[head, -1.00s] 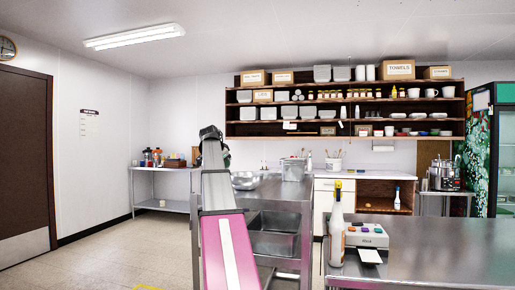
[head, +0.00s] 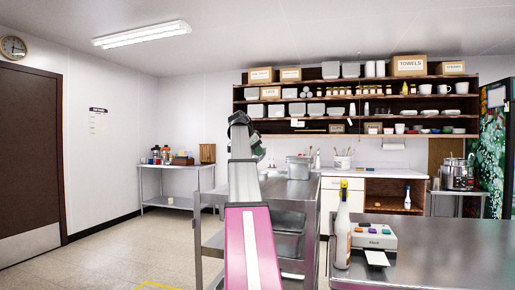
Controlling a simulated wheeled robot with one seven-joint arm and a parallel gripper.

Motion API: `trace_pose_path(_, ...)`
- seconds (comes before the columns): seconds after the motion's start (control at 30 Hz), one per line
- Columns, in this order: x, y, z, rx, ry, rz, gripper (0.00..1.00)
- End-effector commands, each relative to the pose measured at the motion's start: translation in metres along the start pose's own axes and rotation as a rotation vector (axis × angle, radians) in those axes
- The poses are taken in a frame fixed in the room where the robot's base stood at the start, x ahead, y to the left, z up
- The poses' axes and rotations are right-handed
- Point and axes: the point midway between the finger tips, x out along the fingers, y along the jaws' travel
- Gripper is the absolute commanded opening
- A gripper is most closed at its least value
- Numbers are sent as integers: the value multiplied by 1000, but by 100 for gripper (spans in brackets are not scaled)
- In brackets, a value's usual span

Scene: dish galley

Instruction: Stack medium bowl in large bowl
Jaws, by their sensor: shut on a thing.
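A shiny metal bowl (head: 263,177) stands on the steel table, left of a square steel container. Only a thin sliver of its right edge shows; my arm covers the rest. I cannot tell from this sliver whether it is the large or the medium bowl. No second bowl can be made out on the table. My arm reaches up and forward across the middle of the view, over the near part of the table. My gripper is hidden behind my own arm links, so neither its fingers nor anything in them shows.
The steel table (head: 294,192) has shelves below. A steel counter (head: 450,250) at right bears a white spray bottle (head: 342,225) and a label printer (head: 372,236). A square steel container (head: 299,167) stands on the table. Wall shelves hold small dishes. Floor at left is clear.

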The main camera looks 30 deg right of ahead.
Motion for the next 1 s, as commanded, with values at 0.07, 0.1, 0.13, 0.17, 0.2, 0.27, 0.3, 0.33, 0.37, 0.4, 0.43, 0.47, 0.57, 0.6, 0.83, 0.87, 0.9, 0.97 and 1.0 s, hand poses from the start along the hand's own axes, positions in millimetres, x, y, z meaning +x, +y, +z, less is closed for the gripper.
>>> trace_pose_path(0.07,6,2,5,0,0,0,0)
trace_pose_path(0.1,8,3,7,0,0,0,0)
trace_pose_path(0.13,10,4,9,0,0,0,0)
trace_pose_path(0.17,12,4,10,0,0,0,0)
trace_pose_path(0.2,15,5,12,0,0,0,0)
trace_pose_path(0.27,18,6,15,0,0,0,0)
trace_pose_path(0.3,21,7,17,0,0,0,0)
trace_pose_path(0.33,23,7,19,0,0,0,0)
trace_pose_path(0.37,25,8,21,-1,0,0,0)
trace_pose_path(0.4,28,8,23,-1,0,0,0)
trace_pose_path(0.43,30,9,24,-1,0,0,0)
trace_pose_path(0.47,32,9,26,-1,0,0,0)
trace_pose_path(0.57,38,11,31,-1,0,0,0)
trace_pose_path(0.6,40,12,33,-1,0,0,0)
trace_pose_path(0.83,52,14,42,0,0,0,0)
trace_pose_path(0.87,53,15,43,0,0,0,0)
trace_pose_path(0.9,54,15,44,0,0,-1,0)
trace_pose_path(0.97,56,15,44,0,0,-1,0)
trace_pose_path(1.0,56,15,45,0,0,-1,0)
